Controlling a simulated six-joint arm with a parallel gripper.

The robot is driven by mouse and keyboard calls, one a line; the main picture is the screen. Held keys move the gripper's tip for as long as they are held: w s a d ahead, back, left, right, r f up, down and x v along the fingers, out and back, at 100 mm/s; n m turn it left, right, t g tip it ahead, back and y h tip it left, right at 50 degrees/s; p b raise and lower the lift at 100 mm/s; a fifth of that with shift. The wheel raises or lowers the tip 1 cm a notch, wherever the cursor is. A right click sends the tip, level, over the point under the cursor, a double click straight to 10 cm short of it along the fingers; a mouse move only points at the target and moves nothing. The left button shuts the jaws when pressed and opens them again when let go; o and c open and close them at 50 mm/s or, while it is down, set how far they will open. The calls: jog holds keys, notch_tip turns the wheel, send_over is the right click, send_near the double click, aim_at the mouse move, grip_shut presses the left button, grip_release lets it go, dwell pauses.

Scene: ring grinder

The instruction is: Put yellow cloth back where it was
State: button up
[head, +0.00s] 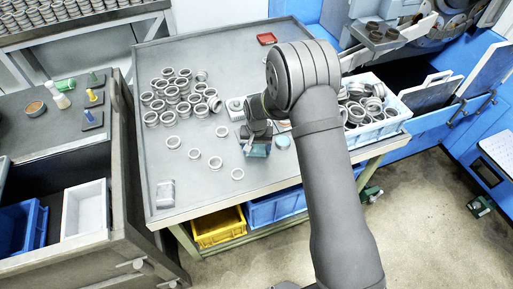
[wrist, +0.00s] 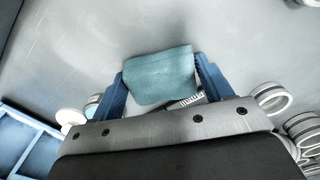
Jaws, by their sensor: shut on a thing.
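I see no yellow cloth in either view. My gripper (wrist: 160,78) is shut on a folded teal cloth (wrist: 158,73), which sits between the two blue fingers in the wrist view. In the head view my gripper (head: 256,142) is over the middle right of the grey table, and the teal cloth (head: 257,151) shows just below it. I cannot tell whether the cloth touches the table. My arm hides part of the table behind it. A grey folded cloth-like item (head: 166,193) lies at the table's front left corner.
Many metal rings (head: 180,90) lie on the table (head: 225,55) left of my gripper, with several loose ones in front. A crate of rings (head: 393,127) stands at the right. A small red tray (head: 267,39) is at the back. The table's front left is mostly clear.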

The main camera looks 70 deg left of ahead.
aim_at(256, 147)
jog(key=shift+f, duration=0.1)
jog(key=o, duration=0.9)
jog(key=shift+o, duration=0.2)
notch_tip(256, 147, up, 12)
jog(key=shift+f, duration=4.1)
